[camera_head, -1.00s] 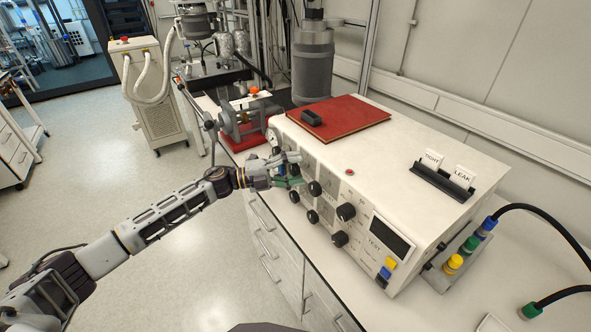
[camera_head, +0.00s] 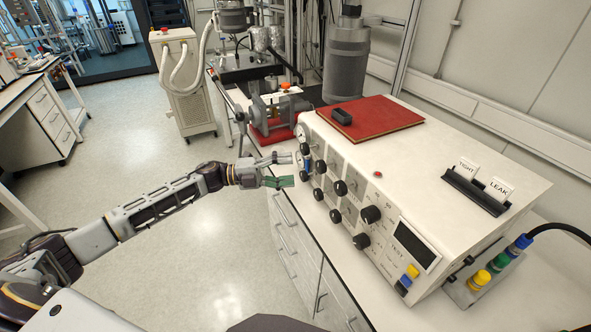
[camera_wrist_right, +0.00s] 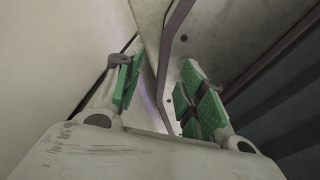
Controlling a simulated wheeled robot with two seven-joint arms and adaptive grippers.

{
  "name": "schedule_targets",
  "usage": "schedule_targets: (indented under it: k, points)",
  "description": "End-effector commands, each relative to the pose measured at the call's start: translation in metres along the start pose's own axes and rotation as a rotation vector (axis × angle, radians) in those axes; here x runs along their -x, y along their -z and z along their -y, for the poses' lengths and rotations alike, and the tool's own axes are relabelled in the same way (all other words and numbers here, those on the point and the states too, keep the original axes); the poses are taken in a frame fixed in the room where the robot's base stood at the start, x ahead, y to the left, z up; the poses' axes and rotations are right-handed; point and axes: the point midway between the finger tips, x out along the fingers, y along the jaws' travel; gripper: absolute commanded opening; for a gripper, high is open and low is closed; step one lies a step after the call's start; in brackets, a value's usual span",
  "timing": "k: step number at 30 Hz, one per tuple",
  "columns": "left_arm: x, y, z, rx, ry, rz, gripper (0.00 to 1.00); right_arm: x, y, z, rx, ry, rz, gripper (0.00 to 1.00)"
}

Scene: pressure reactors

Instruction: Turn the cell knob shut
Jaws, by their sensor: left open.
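The white test unit (camera_head: 440,165) stands on the bench with several black knobs on its front panel. Knobs show at the upper left (camera_head: 320,167), lower left (camera_head: 318,194), middle (camera_head: 340,188) and right (camera_head: 371,214). I cannot read which one is the cell knob. My left gripper (camera_head: 291,170) is open and empty, its green-padded fingers pointing at the panel's left end, just left of the knobs. It seems apart from them. In the right wrist view, my right gripper (camera_wrist_right: 158,88) has its green-padded fingers apart with nothing between them.
A black holder (camera_head: 473,192) carries the TIGHT and LEAK cards. Coloured hose fittings (camera_head: 500,262) stick out at the right. A clamp-like apparatus (camera_head: 275,112) stands behind.

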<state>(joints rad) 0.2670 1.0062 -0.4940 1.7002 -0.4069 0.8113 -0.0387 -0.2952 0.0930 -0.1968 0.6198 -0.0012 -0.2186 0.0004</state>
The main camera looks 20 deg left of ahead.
Motion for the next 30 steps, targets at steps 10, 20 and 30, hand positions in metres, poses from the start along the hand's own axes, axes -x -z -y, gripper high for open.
schedule_targets:
  k: [10, 20, 30]
  points:
    - [0.0114, 0.0003, 0.0003, 0.001, 0.001, -0.001, 0.6, 0.0, 0.0001, 0.0, 0.0, 0.0, 0.0, 0.4]
    - [0.0112, 0.0002, 0.0003, 0.0, 0.001, -0.001, 0.6, 0.0, 0.0, -0.0001, 0.0, 0.0, 0.0, 0.4]
    - [0.0112, 0.0001, 0.0003, 0.0, 0.001, -0.001, 0.6, 0.0, -0.0002, -0.0007, 0.0, -0.001, 0.0, 0.4]
